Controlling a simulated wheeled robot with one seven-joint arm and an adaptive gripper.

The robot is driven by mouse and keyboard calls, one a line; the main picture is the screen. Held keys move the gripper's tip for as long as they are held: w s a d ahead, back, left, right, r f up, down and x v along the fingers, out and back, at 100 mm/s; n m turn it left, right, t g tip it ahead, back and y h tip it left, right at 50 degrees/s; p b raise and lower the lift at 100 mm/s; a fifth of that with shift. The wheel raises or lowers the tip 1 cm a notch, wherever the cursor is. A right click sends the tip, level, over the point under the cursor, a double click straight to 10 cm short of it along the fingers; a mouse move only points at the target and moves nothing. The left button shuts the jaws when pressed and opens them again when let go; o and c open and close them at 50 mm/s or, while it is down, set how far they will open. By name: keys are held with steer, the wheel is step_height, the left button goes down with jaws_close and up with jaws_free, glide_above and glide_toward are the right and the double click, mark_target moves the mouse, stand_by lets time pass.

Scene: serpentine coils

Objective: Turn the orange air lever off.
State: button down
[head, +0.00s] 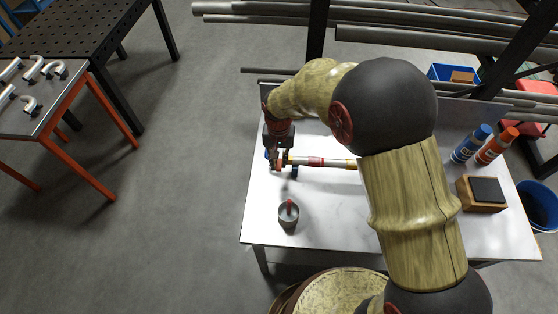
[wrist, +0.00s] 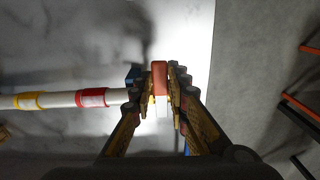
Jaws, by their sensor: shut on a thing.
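The orange air lever (wrist: 160,76) stands between the two fingers of my gripper (wrist: 158,92) in the wrist view, and the fingers are shut on it. In the head view my gripper (head: 276,156) is at the left end of a white pipe (head: 338,162) with red and yellow bands, and it largely hides the lever. The pipe also shows in the wrist view (wrist: 60,100), running left from the gripper. A small blue part (wrist: 132,75) sits just left of the lever. The lever's lower part is hidden by the fingers.
The white table (head: 330,215) holds a grey cup (head: 288,215) with a red piece in it, blue (head: 470,143) and orange (head: 496,146) bottles, and a wooden block with a dark top (head: 482,194). The table's front left is mostly clear. A side table (head: 25,118) holds bent pipes.

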mark_target(279, 164)
steer(key=c, duration=1.7)
jaws_free()
steer(key=shift+r, duration=0.1)
step_height(279, 164, up, 12)
steer(key=shift+f, duration=0.1)
